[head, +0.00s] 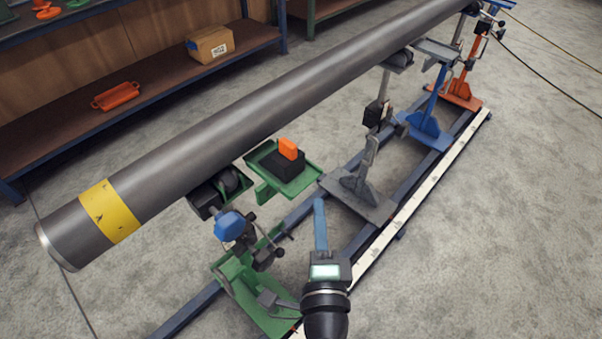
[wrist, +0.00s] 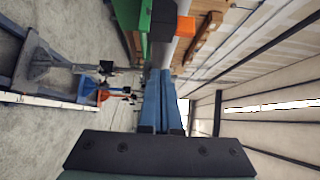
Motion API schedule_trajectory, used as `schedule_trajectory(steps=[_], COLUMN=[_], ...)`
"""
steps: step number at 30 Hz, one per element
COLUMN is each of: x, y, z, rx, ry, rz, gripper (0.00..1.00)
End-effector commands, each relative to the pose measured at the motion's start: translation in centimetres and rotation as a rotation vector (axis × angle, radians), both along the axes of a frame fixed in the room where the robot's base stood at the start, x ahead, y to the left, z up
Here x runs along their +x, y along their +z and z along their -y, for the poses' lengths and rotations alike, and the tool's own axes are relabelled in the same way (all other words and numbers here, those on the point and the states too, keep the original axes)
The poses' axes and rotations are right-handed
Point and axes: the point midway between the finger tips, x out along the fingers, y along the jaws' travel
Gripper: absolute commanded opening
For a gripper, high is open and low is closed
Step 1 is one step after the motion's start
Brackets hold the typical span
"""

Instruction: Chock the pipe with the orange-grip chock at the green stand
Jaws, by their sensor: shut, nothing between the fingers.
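The grey pipe (head: 260,100) with a yellow band lies on rollers across several stands; part of it shows in the wrist view. The green stand (head: 245,285) is under its near end, with a dark roller (head: 222,188) against the pipe. The chock, a black block with an orange grip (head: 288,149), sits on the green tray (head: 310,178) beside the pipe. In the wrist view its orange grip (wrist: 185,27) shows at the top, beyond the fingers. My gripper (head: 320,205) has blue fingers; it is shut, empty, and apart from the chock, nearer the camera.
A grey stand (head: 360,195), a blue stand (head: 428,125) and an orange stand (head: 462,92) follow along the rails. A shelf (head: 130,100) behind the pipe holds a cardboard box (head: 210,45) and an orange tray (head: 116,96). The floor at the right is clear.

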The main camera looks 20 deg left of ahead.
Motion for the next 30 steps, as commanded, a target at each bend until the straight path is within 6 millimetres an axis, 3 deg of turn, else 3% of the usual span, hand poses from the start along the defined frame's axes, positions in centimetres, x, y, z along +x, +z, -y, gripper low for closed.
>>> schedule_trajectory(steps=[8, 16, 30], x=[4.4, 5.3, 5.5], y=[0.3, 0.1, 0.0], z=[-2.5, -5.4, -5.8], rx=[0.000, -0.001, -0.001], ry=[0.004, 0.003, 0.001], rz=[0.001, 0.000, 0.000], gripper=[0.00, 0.00, 0.00])
